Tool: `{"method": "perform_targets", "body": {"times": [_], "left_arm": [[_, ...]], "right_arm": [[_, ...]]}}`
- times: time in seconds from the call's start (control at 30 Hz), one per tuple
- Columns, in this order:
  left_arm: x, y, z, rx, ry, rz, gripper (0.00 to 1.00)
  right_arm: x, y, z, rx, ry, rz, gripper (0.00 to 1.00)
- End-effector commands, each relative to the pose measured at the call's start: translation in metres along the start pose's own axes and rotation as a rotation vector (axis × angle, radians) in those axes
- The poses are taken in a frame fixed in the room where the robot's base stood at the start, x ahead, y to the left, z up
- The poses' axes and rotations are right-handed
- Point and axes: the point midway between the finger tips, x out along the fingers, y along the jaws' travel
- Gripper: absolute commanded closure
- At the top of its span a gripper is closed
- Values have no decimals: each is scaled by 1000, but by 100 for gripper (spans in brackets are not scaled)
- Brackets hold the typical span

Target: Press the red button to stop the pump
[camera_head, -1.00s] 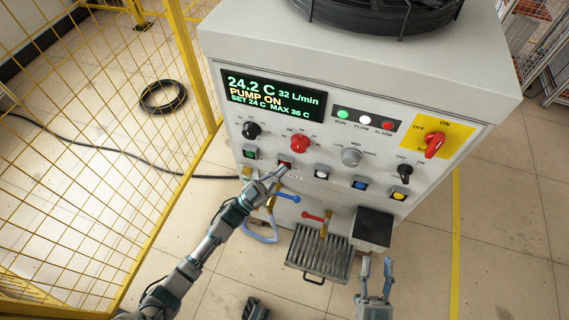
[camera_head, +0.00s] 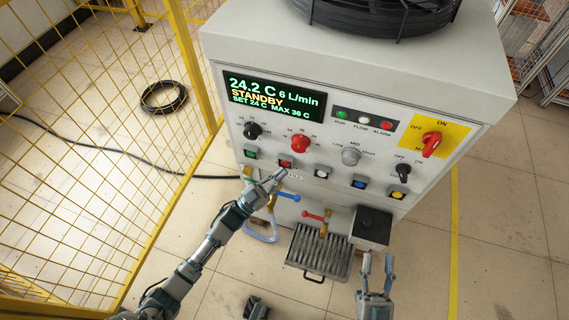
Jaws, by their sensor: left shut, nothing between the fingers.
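The red push button (camera_head: 285,164) sits in the lower button row of the white machine panel, between a green button (camera_head: 250,154) and a white button (camera_head: 322,172). It is uncovered. My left gripper (camera_head: 281,173) is shut and empty, with its tips just below and in front of the red button; they look apart from it. The display (camera_head: 274,96) reads 24.2 C, 6 L/min and STANDBY. My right gripper (camera_head: 377,262) is at the lower right, below the machine's front, with its two fingers apart and nothing between them.
A blue-handled valve (camera_head: 288,196) and a red-handled valve (camera_head: 313,215) stick out below the buttons. A ribbed drip tray (camera_head: 318,254) and a dark-topped box (camera_head: 373,225) project from the front. A yellow mesh fence (camera_head: 90,150) stands at the left.

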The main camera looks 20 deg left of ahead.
Motion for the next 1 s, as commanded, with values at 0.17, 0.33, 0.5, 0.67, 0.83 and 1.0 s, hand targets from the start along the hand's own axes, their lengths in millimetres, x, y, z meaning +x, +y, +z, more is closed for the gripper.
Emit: {"method": "perform_targets", "body": {"times": [0.17,0.33,0.5,0.67,0.83,1.0], "left_arm": [[-1,0,1,0,-1,0,100],[-4,3,-3,-1,-1,0,100],[-14,10,-13,1,-1,0,100],[-26,19,-21,1,0,0,100],[-34,24,-25,1,-1,0,100],[-36,25,-24,0,-2,0,100]], "right_arm": [[0,0,1,0,-1,1,60],[2,0,-4,-1,5,0,60],[8,-1,-16,-4,18,-3,60],[13,-2,-25,-6,28,-5,60],[15,-2,-30,-7,33,-6,60],[15,-2,-29,-7,32,-5,60]]}}
